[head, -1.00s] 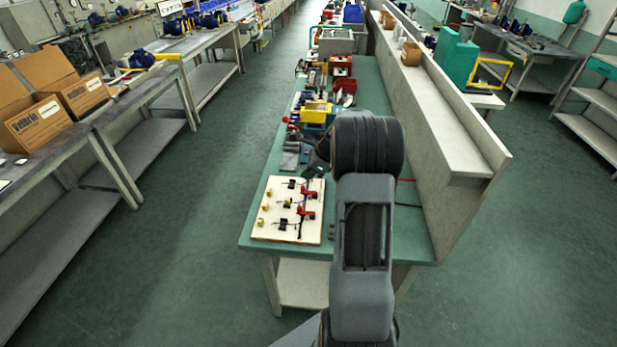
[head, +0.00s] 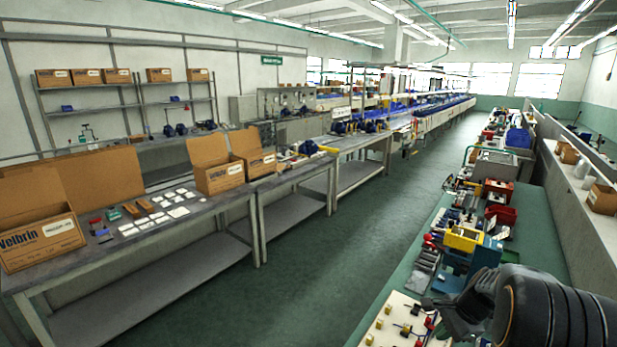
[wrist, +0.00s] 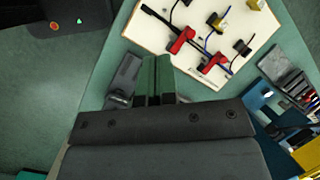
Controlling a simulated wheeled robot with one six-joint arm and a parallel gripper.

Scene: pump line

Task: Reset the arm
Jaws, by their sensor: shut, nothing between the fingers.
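My gripper (wrist: 155,80) shows in the wrist view with its two fingers together and nothing between them. It is over the green workbench (wrist: 110,75), beside a pale board (wrist: 160,38) that carries red, black and yellow parts with wires. In the head view my arm is at the lower right, over the near part of the workbench (head: 425,240). The gripper's fingers cannot be made out there. The pale board (head: 378,324) is partly cut off at the bottom edge.
A yellow box (head: 462,239), red bins (head: 500,214) and tools crowd the workbench beyond my arm. A grey bench with cardboard boxes (head: 213,175) stands at left. The green floor aisle (head: 330,255) between is clear. A pale ledge (head: 565,185) runs along the right.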

